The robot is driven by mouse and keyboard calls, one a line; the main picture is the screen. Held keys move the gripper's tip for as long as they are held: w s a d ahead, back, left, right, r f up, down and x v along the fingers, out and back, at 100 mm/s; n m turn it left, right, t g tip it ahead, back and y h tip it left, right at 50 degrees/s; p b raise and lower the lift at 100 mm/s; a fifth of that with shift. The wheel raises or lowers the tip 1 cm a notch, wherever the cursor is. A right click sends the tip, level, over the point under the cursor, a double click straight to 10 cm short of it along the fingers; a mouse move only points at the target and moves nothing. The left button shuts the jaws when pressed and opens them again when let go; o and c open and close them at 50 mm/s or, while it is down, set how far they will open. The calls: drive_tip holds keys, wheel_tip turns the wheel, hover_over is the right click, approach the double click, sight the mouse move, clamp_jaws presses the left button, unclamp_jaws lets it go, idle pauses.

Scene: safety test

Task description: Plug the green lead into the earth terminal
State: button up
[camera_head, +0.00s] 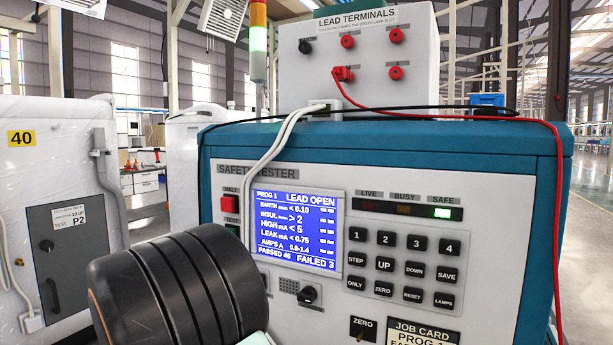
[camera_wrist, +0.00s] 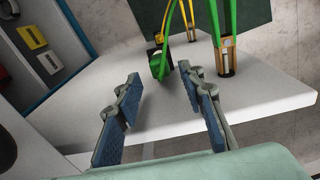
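In the wrist view my gripper (camera_wrist: 157,103) is open and empty, its two blue-padded fingers apart. In the head view the lead terminals box (camera_head: 360,55) has black and red sockets; a red plug (camera_head: 342,74) is in one red socket.
The safety tester (camera_head: 390,200) has a blue screen (camera_head: 293,230) reading LEAD OPEN, and its green SAFE lamp (camera_head: 442,213) is lit. Red and black leads run across its top. The light grey surface (camera_wrist: 270,95) has bare room at the right.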

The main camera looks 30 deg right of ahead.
wheel_tip(320, 180, down, 6)
drive_tip(key=b, duration=0.3)
drive_tip(key=shift+b, duration=0.4)
drive_tip(key=shift+r, duration=0.1)
idle(0.6)
drive_tip(key=shift+c, duration=0.6)
clamp_jaws()
drive_tip(key=shift+r+p, duration=0.1)
drive_tip(key=shift+p, duration=0.2)
drive_tip(key=shift+r+p, duration=2.5)
drive_tip(key=shift+r, duration=0.4)
